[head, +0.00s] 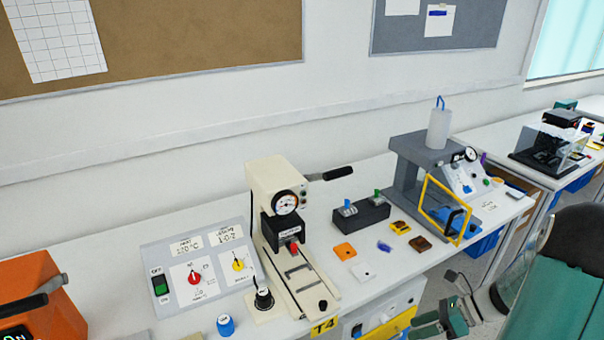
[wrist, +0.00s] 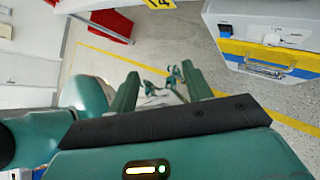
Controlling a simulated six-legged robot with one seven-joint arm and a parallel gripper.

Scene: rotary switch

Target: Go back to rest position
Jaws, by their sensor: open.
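My gripper (head: 446,312) is low at the bottom right of the head view, in front of the bench and apart from everything on it. In the wrist view, the two green fingers of my gripper (wrist: 160,84) stand apart with nothing held between them. The control panel (head: 212,262) lies on the bench at the left. It has a red rotary knob (head: 195,278), a yellow rotary knob (head: 238,265) and a green rocker switch (head: 160,284). My gripper is well to the right of the panel.
A cream press (head: 275,185) with a gauge and a grey press frame (head: 405,175) stand on the white bench. A drawer unit (wrist: 262,40) with a yellow stripe is at the wrist view's upper right. Floor (wrist: 240,110) shows beyond my fingers.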

